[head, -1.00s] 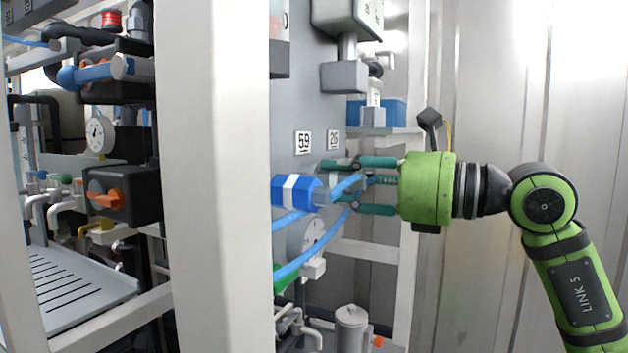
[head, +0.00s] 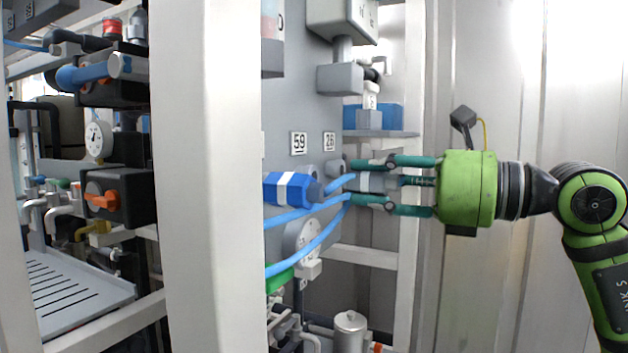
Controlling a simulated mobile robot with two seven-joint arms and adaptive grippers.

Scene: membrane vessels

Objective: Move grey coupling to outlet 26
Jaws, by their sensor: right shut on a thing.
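The grey coupling (head: 372,182) is between the fingers of my right gripper (head: 362,181), which is shut on it. It lies roughly level, pointing left at the grey panel. A blue hose (head: 318,243) rises to its left end; I cannot tell exactly where it joins. Outlet 26 (head: 336,167) is a short grey stub below the label 26 (head: 329,141). It shows just left of the upper fingertip; its lower part is hard to make out. The coupling appears apart from it, slightly lower and to the right. My left gripper is not in view.
A blue coupling with a white band (head: 289,188) sits left, below the label 59 (head: 299,143). A gauge (head: 302,240) is below it. A white frame post (head: 212,180) stands in the left foreground. Free room lies right of the panel, before the metal wall.

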